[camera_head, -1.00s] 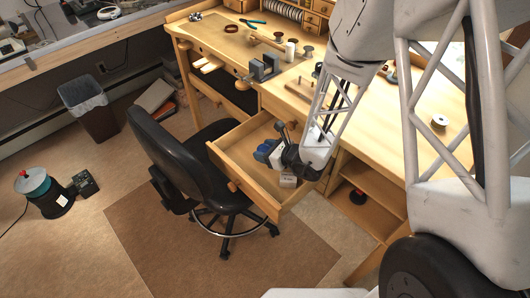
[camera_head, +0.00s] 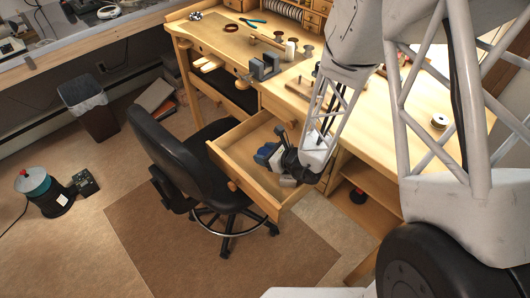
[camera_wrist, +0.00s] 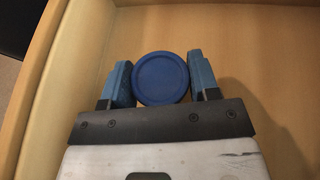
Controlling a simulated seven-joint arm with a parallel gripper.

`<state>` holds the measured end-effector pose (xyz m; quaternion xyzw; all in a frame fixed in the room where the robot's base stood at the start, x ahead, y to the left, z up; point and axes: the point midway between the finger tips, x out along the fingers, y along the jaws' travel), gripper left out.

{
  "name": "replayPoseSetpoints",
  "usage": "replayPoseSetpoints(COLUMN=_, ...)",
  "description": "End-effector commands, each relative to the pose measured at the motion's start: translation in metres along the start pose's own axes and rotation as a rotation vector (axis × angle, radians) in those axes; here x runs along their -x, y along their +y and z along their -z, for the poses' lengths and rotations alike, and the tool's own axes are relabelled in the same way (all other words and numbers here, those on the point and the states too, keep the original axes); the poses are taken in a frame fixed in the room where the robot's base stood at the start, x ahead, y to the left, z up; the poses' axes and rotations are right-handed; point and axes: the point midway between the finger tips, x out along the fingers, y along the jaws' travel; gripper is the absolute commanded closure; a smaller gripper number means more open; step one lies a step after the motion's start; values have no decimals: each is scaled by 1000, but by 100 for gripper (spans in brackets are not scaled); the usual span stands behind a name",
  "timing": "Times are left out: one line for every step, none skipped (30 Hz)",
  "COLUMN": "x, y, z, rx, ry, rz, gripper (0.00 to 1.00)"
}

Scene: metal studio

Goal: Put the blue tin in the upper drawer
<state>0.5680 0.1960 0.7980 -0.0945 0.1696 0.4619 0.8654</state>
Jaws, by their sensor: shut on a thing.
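The blue tin (camera_wrist: 162,78) is round with a flat lid and sits between the two blue-padded fingers of my gripper (camera_wrist: 161,80) in the wrist view. My gripper is shut on it. In the head view my gripper (camera_head: 268,155) is inside the open upper drawer (camera_head: 234,139), near its right side, and the tin cannot be told apart from the blue fingers there. The drawer's pale wooden floor (camera_wrist: 255,60) surrounds the gripper in the wrist view. Whether the tin touches the drawer floor cannot be told.
A black chair (camera_head: 176,160) stands close to the drawer's left front. The wooden workbench (camera_head: 225,45) carries pliers (camera_head: 252,22), a grey vise (camera_head: 265,67) and other tools. Open shelves (camera_head: 365,205) lie below the bench, right of the drawer.

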Motion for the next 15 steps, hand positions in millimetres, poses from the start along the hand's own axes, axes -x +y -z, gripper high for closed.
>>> replayPoseSetpoints(x=0, y=1, z=3, rx=-2, ry=3, rz=-1, gripper=68)
replayPoseSetpoints(x=0, y=1, z=4, rx=-2, ry=3, rz=-1, gripper=68)
replayPoseSetpoints(x=0, y=1, z=4, rx=-3, ry=3, rz=-1, gripper=68)
replayPoseSetpoints(x=0, y=1, z=4, rx=-3, ry=3, rz=-1, gripper=68)
replayPoseSetpoints(x=0, y=1, z=4, rx=-3, ry=4, rz=-1, gripper=68)
replayPoseSetpoints(x=0, y=2, z=5, rx=-3, ry=4, rz=-1, gripper=68)
replayPoseSetpoints(x=0, y=2, z=5, rx=-3, ry=4, rz=-1, gripper=42)
replayPoseSetpoints(x=0, y=2, z=5, rx=-3, ry=4, rz=-2, gripper=37)
replayPoseSetpoints(x=0, y=2, z=5, rx=-4, ry=4, rz=-2, gripper=31)
replayPoseSetpoints(x=0, y=2, z=5, rx=-4, ry=4, rz=-2, gripper=26)
replayPoseSetpoints(x=0, y=2, z=5, rx=-4, ry=5, rz=-2, gripper=22)
replayPoseSetpoints(x=0, y=2, z=5, rx=-4, ry=5, rz=-2, gripper=19)
replayPoseSetpoints(x=0, y=2, z=5, rx=-4, ry=5, rz=-2, gripper=19)
replayPoseSetpoints(x=0, y=2, z=5, rx=-4, ry=5, rz=-2, gripper=19)
replayPoseSetpoints(x=0, y=2, z=5, rx=-4, ry=5, rz=-2, gripper=19)
